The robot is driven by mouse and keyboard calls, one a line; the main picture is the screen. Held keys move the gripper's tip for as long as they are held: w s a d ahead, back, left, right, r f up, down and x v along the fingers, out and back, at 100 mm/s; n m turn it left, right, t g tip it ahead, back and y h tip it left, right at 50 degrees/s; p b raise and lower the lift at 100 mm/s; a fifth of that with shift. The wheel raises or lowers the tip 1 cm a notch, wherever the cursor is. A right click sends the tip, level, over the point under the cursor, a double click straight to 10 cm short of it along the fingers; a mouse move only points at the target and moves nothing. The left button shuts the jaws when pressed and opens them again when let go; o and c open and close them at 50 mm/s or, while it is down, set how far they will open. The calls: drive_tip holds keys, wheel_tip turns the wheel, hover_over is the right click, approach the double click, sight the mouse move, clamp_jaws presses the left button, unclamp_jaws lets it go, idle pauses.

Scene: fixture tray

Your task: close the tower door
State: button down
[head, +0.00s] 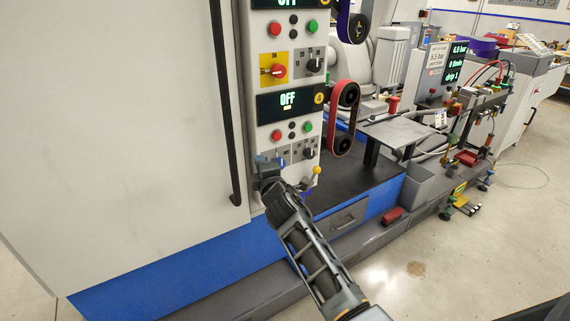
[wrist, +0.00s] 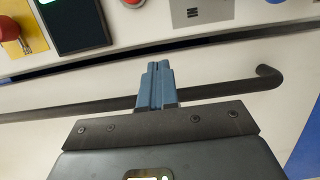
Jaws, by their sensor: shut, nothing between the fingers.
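The tower door (head: 110,120) is a large pale panel filling the left of the head view. A long black bar handle (head: 226,110) runs down its right edge. In the wrist view the handle (wrist: 235,88) crosses behind my fingers, with its bent end at the right. My gripper (head: 266,161) is at the door's right edge, right of the handle's lower part and in front of the control panel's foot. Its blue fingers (wrist: 157,72) are shut and empty.
The control panel (head: 289,80) with buttons, knobs and OFF displays stands right of the door; a dark seam separates them in the wrist view. Right of it are a red belt loop (head: 345,118), a grey plate stand (head: 398,132) and a grey bin (head: 428,183). Open floor lies at lower right.

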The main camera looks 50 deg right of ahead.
drive_tip(key=s+d+p, duration=0.3)
drive_tip(key=s+d, duration=0.1)
drive_tip(key=s, duration=0.2)
drive_tip(key=shift+s, duration=0.15)
drive_tip(key=shift+d, duration=0.15)
idle(0.8)
